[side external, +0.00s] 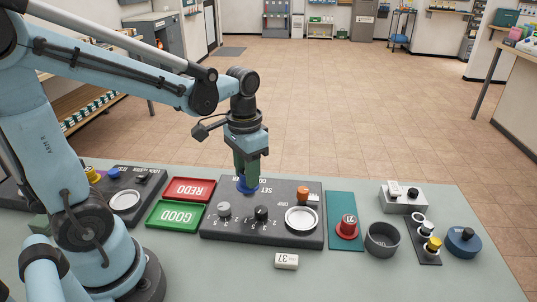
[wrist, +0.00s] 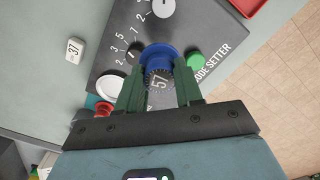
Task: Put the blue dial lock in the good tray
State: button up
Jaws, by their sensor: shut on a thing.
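The blue dial lock (wrist: 160,54) has a dark dial face reading 57. It is between the fingers of my gripper (wrist: 158,72), which is shut on it. In the side view its blue rim (side external: 247,188) shows under my gripper (side external: 247,172), at the far edge of the dark code setter panel (side external: 228,228). I cannot tell whether the lock rests on the panel or is just above it. The good tray (side external: 163,225) is green, empty and labelled GOOD upside down; it lies left of the panel, apart from the lock.
The red redo tray (side external: 190,182) lies just behind the good tray. The panel carries knobs and a white round dial (side external: 301,219). A tag marked 37 (side external: 286,261) lies in front.

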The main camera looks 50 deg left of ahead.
jog(key=shift+s+a+f+n, duration=0.55)
jog(key=shift+s+a+f, duration=0.6)
jog(key=shift+s, duration=0.95)
jog(key=shift+s+a+f+n, duration=0.6)
jog(key=shift+s+a+f, duration=0.3)
jog(key=shift+s+a, duration=0.85)
jog(key=shift+s+a+f+n, duration=0.55)
jog(key=shift+s+a+f, duration=0.45)
jog(key=shift+s, duration=1.4)
jog(key=shift+d+f, duration=0.1)
jog(key=shift+f, duration=0.05)
jog(key=shift+f, duration=0.7)
jog(key=shift+f, duration=0.4)
jog(key=o, duration=1.3)
jog(key=shift+o, duration=0.3)
